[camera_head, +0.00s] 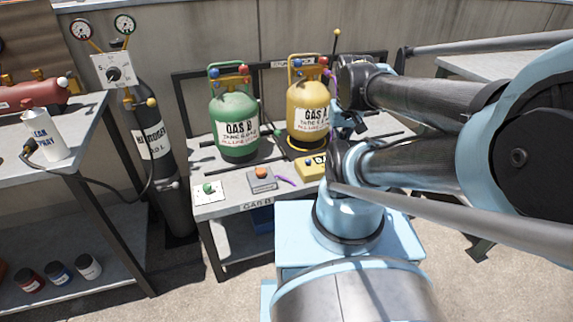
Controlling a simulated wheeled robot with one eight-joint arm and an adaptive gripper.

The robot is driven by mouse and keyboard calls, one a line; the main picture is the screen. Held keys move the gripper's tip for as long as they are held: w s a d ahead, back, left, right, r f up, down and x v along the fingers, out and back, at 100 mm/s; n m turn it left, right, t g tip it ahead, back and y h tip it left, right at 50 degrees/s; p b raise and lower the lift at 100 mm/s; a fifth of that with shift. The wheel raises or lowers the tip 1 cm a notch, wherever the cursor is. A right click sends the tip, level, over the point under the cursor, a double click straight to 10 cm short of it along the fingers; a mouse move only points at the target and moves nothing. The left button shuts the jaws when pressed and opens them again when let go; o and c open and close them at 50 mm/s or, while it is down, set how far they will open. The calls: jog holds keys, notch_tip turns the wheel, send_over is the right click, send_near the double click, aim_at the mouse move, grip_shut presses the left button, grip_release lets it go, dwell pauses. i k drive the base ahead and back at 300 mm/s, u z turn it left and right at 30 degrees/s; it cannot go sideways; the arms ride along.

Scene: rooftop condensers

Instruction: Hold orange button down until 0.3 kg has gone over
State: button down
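The orange button (261,172) sits on top of a small grey box (263,182) near the front of the middle table. A green cylinder labelled GAS B (236,110) and a yellow cylinder labelled GAS A (308,98) stand upright behind it. My gripper (348,122) seems to be the dark part right of the yellow cylinder, away from the orange button. My arm overlaps it, so its fingers cannot be made out. No weight reading is legible.
A green-topped button (208,188) on a white plate is left of the grey box. A yellow box (311,168) is to its right, partly behind my arm. A tall dark nitrogen cylinder (150,140) stands between this table and the left bench (85,125).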

aim_at(260, 172)
jog(key=u, duration=1)
jog(key=k, duration=1.5)
jog(key=z, duration=0.85)
jog(key=i, duration=1)
